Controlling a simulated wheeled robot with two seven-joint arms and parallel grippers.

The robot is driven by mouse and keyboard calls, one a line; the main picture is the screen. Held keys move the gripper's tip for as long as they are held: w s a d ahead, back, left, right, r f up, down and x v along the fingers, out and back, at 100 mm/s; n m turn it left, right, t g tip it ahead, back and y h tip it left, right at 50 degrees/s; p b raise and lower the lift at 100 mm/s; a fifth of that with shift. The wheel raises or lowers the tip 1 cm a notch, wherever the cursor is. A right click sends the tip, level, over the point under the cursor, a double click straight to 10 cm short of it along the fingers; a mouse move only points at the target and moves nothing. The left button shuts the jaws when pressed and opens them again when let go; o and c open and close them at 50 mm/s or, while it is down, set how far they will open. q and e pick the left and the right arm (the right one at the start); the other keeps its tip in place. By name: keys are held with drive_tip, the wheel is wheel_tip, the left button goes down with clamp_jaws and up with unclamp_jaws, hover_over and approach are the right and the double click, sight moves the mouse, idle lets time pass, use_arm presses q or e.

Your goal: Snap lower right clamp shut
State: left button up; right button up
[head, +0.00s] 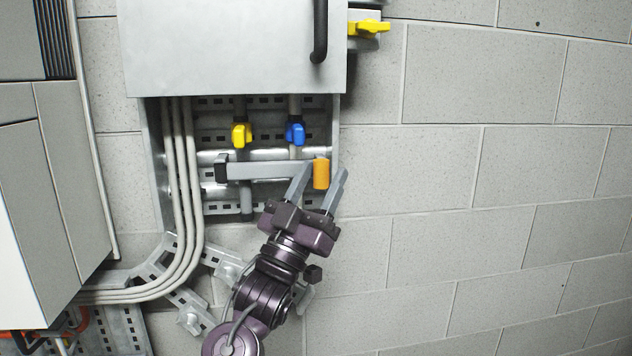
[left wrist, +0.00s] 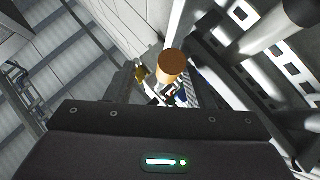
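A grey clamp bar (head: 268,170) lies nearly level across the lower part of the open wall cabinet. Its left end meets a black block (head: 221,168), and its right end carries an orange grip (head: 321,174). My left gripper (head: 322,178) is open, coming up from below, with one finger to each side of the orange grip. Gaps show between the grip and the fingers. In the left wrist view the orange grip (left wrist: 172,66) stands in front of the gripper body. My right gripper is in neither view.
A yellow valve handle (head: 241,135) and a blue one (head: 295,133) sit just above the bar. The cabinet door (head: 230,45) with a black handle (head: 320,30) is above. Grey cables (head: 184,190) run down at left. The block wall (head: 480,180) at right is clear.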

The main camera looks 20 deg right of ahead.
use_arm(q)
drive_tip(key=shift+s+d+f, duration=0.1)
drive_tip(key=shift+d+f, duration=0.05)
drive_tip(key=shift+f, duration=0.2)
drive_tip(key=b+v, duration=0.3)
drive_tip(key=v, duration=0.4)
drive_tip(key=shift+a, duration=0.35)
